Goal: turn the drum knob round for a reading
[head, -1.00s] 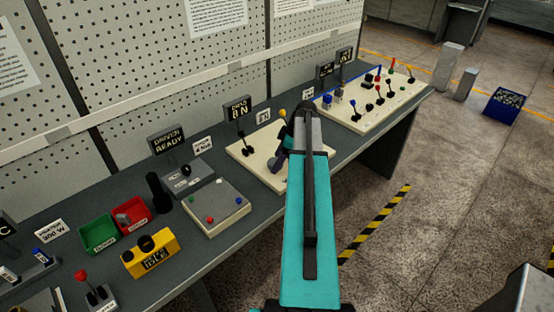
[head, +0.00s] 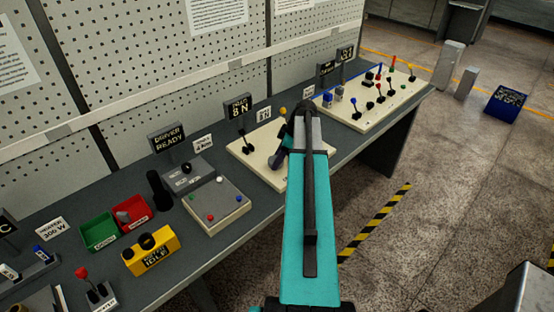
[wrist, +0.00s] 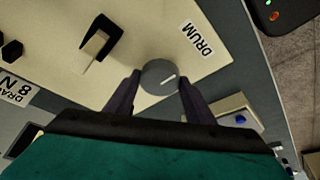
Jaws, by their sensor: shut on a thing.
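The drum knob is a round grey knob (wrist: 160,77) with a white pointer line, on a cream panel (wrist: 60,60) beside a "DRUM" label (wrist: 191,40). My gripper (wrist: 160,85) has its two dark fingers on either side of the knob and is shut on it. The pointer line slants up to the right in the wrist view. In the head view my teal and grey arm (head: 308,225) reaches over the same panel (head: 240,149) and hides the knob.
A yellow tester (head: 151,252) and red and green bins are farther left.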

